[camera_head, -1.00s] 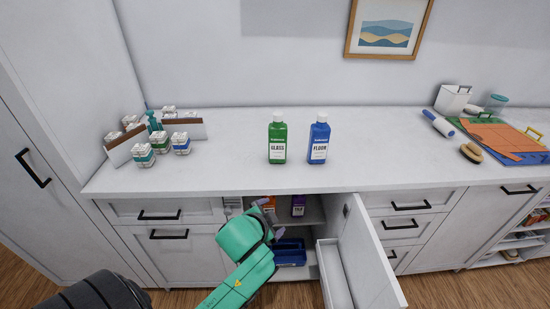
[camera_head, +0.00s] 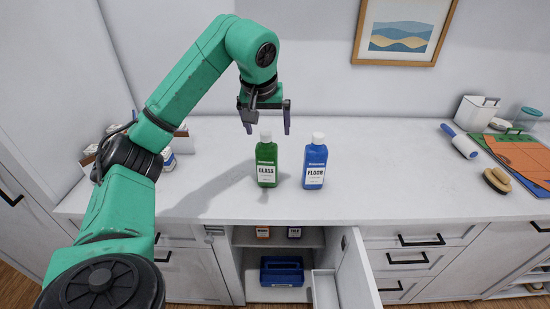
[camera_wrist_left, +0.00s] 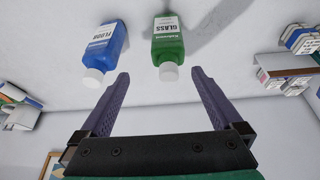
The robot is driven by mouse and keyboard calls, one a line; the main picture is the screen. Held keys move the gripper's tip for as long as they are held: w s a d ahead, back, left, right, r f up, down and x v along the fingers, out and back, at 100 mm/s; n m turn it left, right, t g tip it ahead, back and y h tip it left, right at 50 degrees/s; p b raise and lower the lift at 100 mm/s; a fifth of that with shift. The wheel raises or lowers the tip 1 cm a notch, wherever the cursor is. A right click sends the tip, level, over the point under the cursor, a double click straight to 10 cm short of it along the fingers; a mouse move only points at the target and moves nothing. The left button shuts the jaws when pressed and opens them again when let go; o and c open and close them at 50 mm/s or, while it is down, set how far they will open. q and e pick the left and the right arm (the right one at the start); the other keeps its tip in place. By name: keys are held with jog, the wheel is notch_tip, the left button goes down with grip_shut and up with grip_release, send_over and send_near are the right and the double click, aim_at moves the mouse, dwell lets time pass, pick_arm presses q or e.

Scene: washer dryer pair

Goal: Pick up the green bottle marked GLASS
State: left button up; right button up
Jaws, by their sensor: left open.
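The green bottle marked GLASS (camera_head: 267,167) stands upright on the white counter, with a white cap and a white label. It also shows in the left wrist view (camera_wrist_left: 168,45), its cap towards the space between my fingers. The blue bottle marked FLOOR (camera_head: 315,166) stands upright just to its right; in the left wrist view it is at the left (camera_wrist_left: 103,50). My left gripper (camera_head: 267,128) is open and empty, pointing down, with its fingertips around the height of the green bottle's cap. I cannot tell if they touch it. My right gripper is not in view.
A cabinet door (camera_head: 357,270) stands open below the counter, showing a blue bin (camera_head: 282,271) and small containers. At the right are a lint roller (camera_head: 459,141), a brush (camera_head: 497,180) and a white box (camera_head: 476,112). Small containers at the left are partly hidden by my arm.

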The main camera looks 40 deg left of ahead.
aim_at(267, 154)
pick_arm(q)
jog(key=shift+y, duration=0.3)
jog(key=f, duration=0.1)
jog(key=a+f, duration=0.2)
jog(key=f, duration=0.1)
jog(key=p+x, duration=0.1)
jog(key=x, duration=0.3)
jog(key=p+x, duration=0.1)
jog(key=x, duration=0.4)
jog(key=shift+w+d+p, duration=0.15)
jog(key=shift+d+p, duration=0.1)
jog(key=shift+p, duration=0.1)
jog(key=shift+w+a+f, duration=0.1)
jog(key=shift+w+f, duration=0.05)
jog(key=shift+f, duration=0.2)
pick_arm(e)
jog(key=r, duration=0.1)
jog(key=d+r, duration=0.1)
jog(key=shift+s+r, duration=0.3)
pick_arm(q)
jog(key=c, duration=1.5)
jog(key=shift+r, duration=0.1)
grip_shut()
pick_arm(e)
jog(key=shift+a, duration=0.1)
